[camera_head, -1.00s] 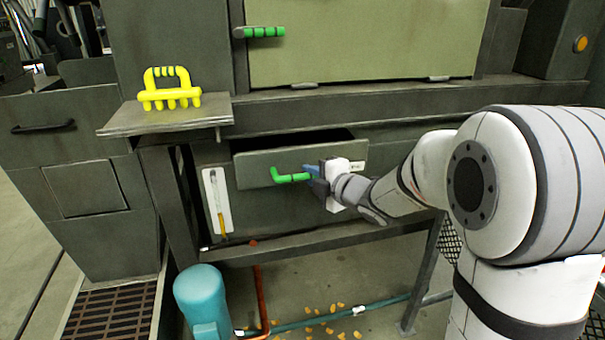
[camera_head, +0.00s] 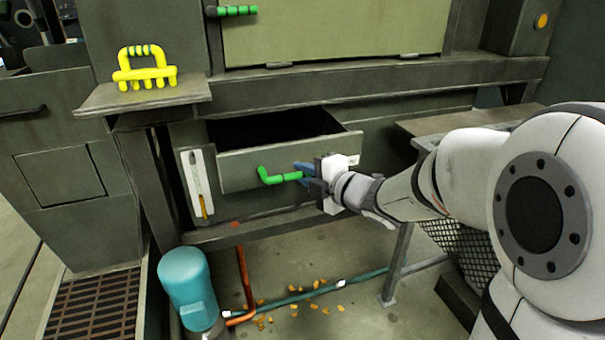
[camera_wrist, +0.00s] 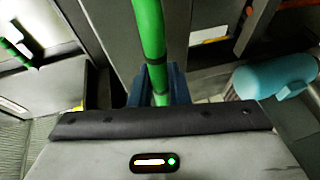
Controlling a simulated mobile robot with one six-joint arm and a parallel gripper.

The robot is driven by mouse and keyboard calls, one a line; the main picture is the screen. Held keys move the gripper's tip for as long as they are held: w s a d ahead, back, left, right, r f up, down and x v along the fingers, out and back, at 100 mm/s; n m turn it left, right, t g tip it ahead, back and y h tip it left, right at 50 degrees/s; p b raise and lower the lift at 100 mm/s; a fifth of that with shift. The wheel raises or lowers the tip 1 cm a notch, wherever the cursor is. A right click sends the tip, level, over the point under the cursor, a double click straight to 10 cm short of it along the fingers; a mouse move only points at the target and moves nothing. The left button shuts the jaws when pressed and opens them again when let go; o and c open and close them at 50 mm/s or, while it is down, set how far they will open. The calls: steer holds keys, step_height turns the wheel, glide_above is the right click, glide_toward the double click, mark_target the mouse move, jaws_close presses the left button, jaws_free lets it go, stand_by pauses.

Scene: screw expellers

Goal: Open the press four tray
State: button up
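The grey-green press tray (camera_head: 238,171) is a drawer under the green press panel. It stands pulled out, with a dark gap behind its front. A green L-shaped handle (camera_head: 267,177) sticks out of its front. My gripper (camera_head: 302,173), with blue fingers, is at the right part of this handle. In the wrist view the green handle (camera_wrist: 149,28) runs between the two blue fingers (camera_wrist: 157,88), which lie close on both sides of it. The finger pads are partly hidden by the gripper body.
A teal motor (camera_head: 188,278) and pipes stand on the floor below. Yellow scraps (camera_head: 265,318) lie on the floor. A metal ledge (camera_head: 455,122) is at the right.

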steer(key=o, duration=0.4)
steer(key=p+v, duration=0.2)
steer(key=v, duration=0.5)
steer(key=shift+s+d, duration=0.25)
steer(key=shift+r, duration=0.1)
steer(key=d+r+m+h+p, duration=1.15)
steer(key=r+m+p, duration=0.25)
steer(key=p, duration=0.3)
steer(key=s+r+m+g+p, duration=0.3)
steer(key=s+m+p, duration=0.1)
steer(key=s, duration=0.2)
steer(key=s+a+r+m+g+p, duration=0.1)
steer(key=s+r+m+g+p, duration=0.2)
steer(key=s+p, duration=0.2)
steer(key=s+r+m+g+p, duration=0.3)
steer(key=s+m+p, duration=0.1)
steer(key=s, duration=0.3)
steer(key=shift+s+a+r+m+y+p, duration=0.25)
steer(key=shift+s+m+y+p, duration=0.1)
steer(key=shift+p, duration=0.3)
